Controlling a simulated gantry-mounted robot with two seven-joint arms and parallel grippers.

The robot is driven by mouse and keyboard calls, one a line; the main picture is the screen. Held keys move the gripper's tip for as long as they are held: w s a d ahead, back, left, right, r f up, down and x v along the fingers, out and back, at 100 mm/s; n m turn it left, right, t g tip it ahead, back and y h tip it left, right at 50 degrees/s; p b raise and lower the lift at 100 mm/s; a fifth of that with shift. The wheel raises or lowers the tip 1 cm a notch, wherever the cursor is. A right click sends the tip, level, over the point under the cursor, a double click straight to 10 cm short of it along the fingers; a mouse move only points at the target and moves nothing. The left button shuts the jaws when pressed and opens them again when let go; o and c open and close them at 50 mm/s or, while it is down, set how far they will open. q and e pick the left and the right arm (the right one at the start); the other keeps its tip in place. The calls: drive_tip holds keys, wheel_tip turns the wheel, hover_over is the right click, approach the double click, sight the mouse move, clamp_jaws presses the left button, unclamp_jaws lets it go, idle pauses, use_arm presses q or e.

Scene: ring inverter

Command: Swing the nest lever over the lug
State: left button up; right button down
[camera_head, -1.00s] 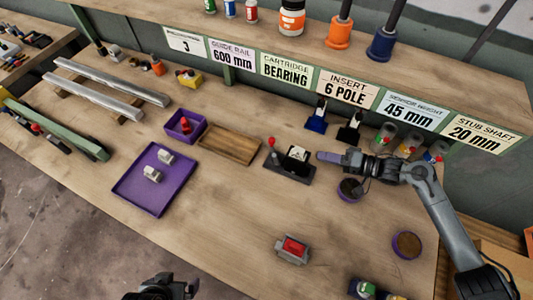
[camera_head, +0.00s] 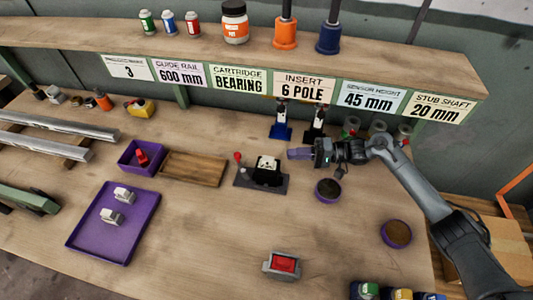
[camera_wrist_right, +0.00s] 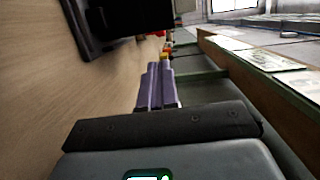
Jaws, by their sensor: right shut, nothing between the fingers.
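The black nest (camera_head: 262,179) stands on the bench below the shelf, with a part with a pale top (camera_head: 267,163) seated in it. The nest lever (camera_head: 239,162) has a red knob and stands up at the nest's left side. My right gripper (camera_head: 290,154), with purple fingers, is just to the right of the nest, its fingertips pointing left. It is shut and empty. In the right wrist view the purple fingers (camera_wrist_right: 155,82) are together, with the dark nest (camera_wrist_right: 125,25) at the upper left. The lug cannot be made out. My left gripper is out of view.
A wooden tray (camera_head: 221,169) and a purple bin (camera_head: 126,157) with a red part lie left of the nest. Blue (camera_head: 281,132) and black (camera_head: 315,130) stands are behind the gripper. A purple round dish (camera_head: 328,198) is in front. Bench between nest and red-button box (camera_head: 284,261) is clear.

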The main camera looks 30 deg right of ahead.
drive_tip(key=b, duration=0.3)
approach(242, 166)
drive_tip(key=w+a+r, duration=0.2)
drive_tip(key=w+a, duration=0.2)
drive_tip(key=shift+w+a+r, duration=0.2)
drive_tip(key=shift+a+r, duration=0.2)
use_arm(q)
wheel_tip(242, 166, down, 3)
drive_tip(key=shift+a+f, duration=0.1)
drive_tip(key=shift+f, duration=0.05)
use_arm(e)
drive_tip(key=shift+w+a, duration=0.15)
drive_tip(key=shift+a, duration=0.15)
